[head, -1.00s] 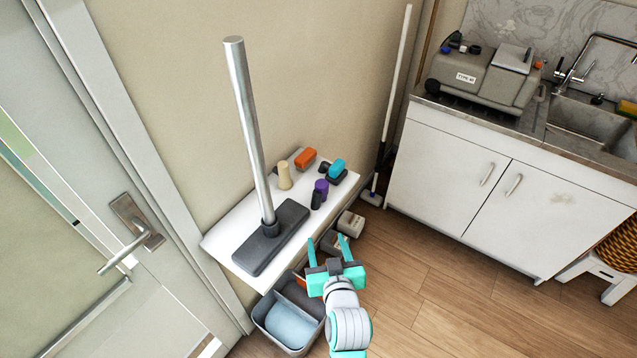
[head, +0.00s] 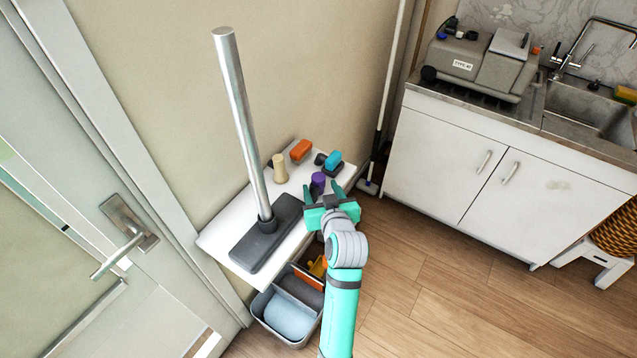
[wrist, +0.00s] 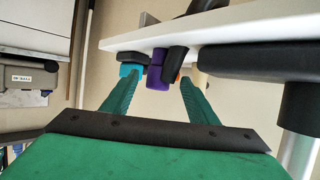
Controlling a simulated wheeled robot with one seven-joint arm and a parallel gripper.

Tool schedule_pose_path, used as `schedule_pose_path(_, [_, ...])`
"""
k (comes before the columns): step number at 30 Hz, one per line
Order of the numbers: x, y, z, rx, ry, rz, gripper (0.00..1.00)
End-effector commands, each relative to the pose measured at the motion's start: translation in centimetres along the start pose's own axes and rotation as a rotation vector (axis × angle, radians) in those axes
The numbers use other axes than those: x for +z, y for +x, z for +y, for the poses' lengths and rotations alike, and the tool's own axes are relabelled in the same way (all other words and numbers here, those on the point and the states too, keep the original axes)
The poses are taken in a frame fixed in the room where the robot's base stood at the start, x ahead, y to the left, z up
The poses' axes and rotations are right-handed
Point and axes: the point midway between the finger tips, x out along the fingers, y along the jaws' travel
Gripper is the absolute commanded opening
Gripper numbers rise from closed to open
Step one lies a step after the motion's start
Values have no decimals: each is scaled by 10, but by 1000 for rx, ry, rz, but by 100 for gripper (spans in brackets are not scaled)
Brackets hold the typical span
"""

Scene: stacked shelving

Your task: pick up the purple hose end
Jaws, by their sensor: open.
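The purple hose end (head: 318,180) stands on the white shelf board near its front edge, beside a dark piece. My gripper (head: 323,191) is open at the shelf's front edge, close in front of the hose end in the head view, its fingers partly hiding the lower part. In the wrist view, which shows the shelf upside down, the purple hose end (wrist: 157,77) appears between the tips of my open gripper (wrist: 157,80), beyond them. A black piece (wrist: 175,60) sits right beside it. I see nothing between the fingers' inner faces.
On the white shelf (head: 225,240) stand a grey floor head (head: 262,246) with a tall metal tube (head: 243,125), a beige piece (head: 280,168), an orange piece (head: 301,150) and a turquoise one (head: 333,159). A grey bin (head: 265,305) is below. Open floor lies right.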

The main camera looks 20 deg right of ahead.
Motion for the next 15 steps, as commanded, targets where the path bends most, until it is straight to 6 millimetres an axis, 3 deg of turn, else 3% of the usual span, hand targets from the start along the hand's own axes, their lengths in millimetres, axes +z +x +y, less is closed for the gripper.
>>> schedule_pose_path(9, [2, 41, 2, 2, 1, -1, 54])
schedule_pose_path(15, [2, 49, 2, 3, 0, -1, 54])
